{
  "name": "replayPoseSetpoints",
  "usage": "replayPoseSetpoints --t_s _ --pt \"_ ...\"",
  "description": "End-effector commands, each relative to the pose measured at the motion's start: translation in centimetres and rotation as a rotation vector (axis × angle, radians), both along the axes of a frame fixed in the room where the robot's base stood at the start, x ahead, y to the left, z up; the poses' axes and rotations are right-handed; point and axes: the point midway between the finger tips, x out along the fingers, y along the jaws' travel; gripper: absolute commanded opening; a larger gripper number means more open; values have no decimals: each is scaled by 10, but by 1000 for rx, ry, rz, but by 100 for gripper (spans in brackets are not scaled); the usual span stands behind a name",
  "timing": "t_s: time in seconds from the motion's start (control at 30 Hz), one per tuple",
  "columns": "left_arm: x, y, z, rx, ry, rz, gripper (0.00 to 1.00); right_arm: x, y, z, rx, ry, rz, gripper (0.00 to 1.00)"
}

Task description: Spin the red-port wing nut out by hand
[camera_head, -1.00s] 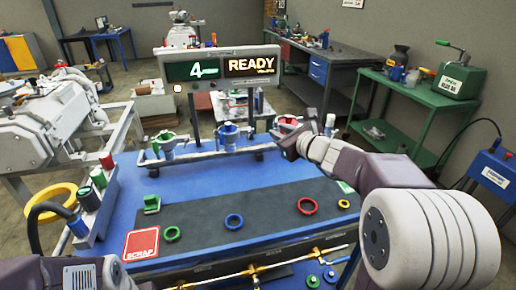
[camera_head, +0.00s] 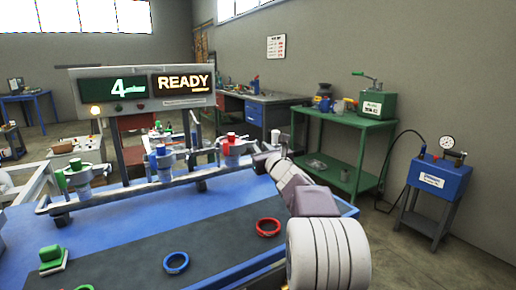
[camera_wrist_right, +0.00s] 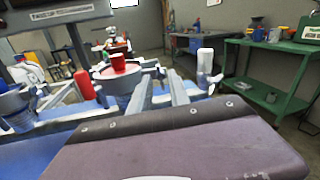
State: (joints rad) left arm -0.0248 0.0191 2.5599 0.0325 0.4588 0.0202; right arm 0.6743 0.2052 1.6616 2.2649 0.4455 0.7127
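The red port (camera_head: 232,146), a grey fitting with a red top, stands on the rail behind the blue bench, right of the blue port (camera_head: 160,158) and green port (camera_head: 78,176). In the right wrist view the red-topped fitting (camera_wrist_right: 118,66) is just left of my fingers. A white cylinder with a winged grey piece (camera_wrist_right: 207,80) stands right of the fingers; I cannot tell surely if this is its wing nut. My right gripper (camera_wrist_right: 162,72) has two grey fingers apart with nothing visible between them. My left gripper is out of view.
A red ring (camera_head: 268,227) and a blue ring (camera_head: 176,262) lie on the dark mat. The sign (camera_head: 145,84) reads "4" and "READY". A red cylinder (camera_wrist_right: 85,86) stands left of the fingers. A green table (camera_head: 340,180) stands behind at right.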

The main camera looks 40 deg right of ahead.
Motion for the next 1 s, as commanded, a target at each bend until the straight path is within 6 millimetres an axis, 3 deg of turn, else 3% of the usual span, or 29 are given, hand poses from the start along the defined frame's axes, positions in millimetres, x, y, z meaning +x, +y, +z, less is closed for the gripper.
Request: replayPoseSetpoints --t_s 0.2,0.47,0.53,0.57,1.0 --pt "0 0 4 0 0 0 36 24 -8 0 1 1 1 23" --pt "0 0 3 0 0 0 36 25 -9 0 1 0 0 23" --pt "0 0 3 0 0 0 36 25 -9 0 0 0 0 3" --pt "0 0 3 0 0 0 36 25 -9 0 0 0 0 0" --pt "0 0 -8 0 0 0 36 25 -8 -3 -70 24 -1 0"
